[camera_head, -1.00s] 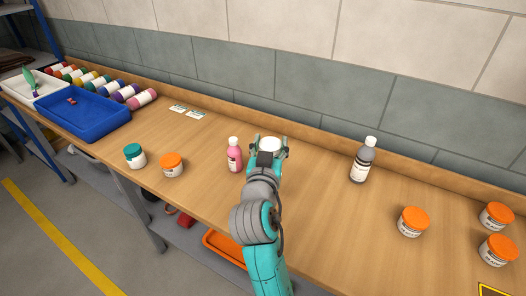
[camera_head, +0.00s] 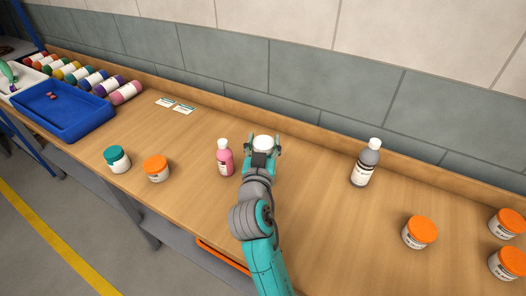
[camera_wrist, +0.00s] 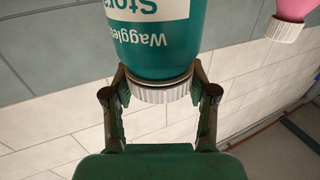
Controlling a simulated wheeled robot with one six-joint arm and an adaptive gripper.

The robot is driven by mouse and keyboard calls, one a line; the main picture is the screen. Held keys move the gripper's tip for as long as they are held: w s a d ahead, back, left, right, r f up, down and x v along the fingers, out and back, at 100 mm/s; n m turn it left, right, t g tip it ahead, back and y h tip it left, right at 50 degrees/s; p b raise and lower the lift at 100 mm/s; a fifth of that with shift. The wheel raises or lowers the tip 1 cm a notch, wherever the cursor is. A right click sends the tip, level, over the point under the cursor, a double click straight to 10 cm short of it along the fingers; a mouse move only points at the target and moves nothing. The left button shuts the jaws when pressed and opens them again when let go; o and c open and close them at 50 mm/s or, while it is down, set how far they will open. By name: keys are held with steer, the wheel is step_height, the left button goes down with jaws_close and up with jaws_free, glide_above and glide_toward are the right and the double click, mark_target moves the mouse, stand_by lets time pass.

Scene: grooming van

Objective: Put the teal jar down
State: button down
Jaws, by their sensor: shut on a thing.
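The teal jar (camera_wrist: 160,40), with a white label and a ribbed white cap, appears upside down in the wrist view. My gripper (camera_wrist: 160,88) is shut on it, with one finger on each side near the cap. In the head view my gripper (camera_head: 264,148) is over the middle of the bench (camera_head: 320,225). Only the white cap (camera_head: 263,141) shows there; my gripper and arm hide the body. I cannot tell whether the jar's base touches the bench.
A pink bottle (camera_head: 224,160) stands close left of my gripper, and a grey bottle (camera_head: 366,165) stands to the right. A teal-lidded jar (camera_head: 117,160) and orange-lidded jars (camera_head: 156,169) stand on the bench. A blue tray (camera_head: 62,112) is far left. Bench between gripper and grey bottle is clear.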

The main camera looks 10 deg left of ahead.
steer(key=shift+f, duration=1.65)
steer(key=shift+c, duration=1.7)
jaws_free()
steer(key=s, duration=1.2)
steer(key=shift+d, duration=0.35)
steer(key=shift+s, duration=0.15)
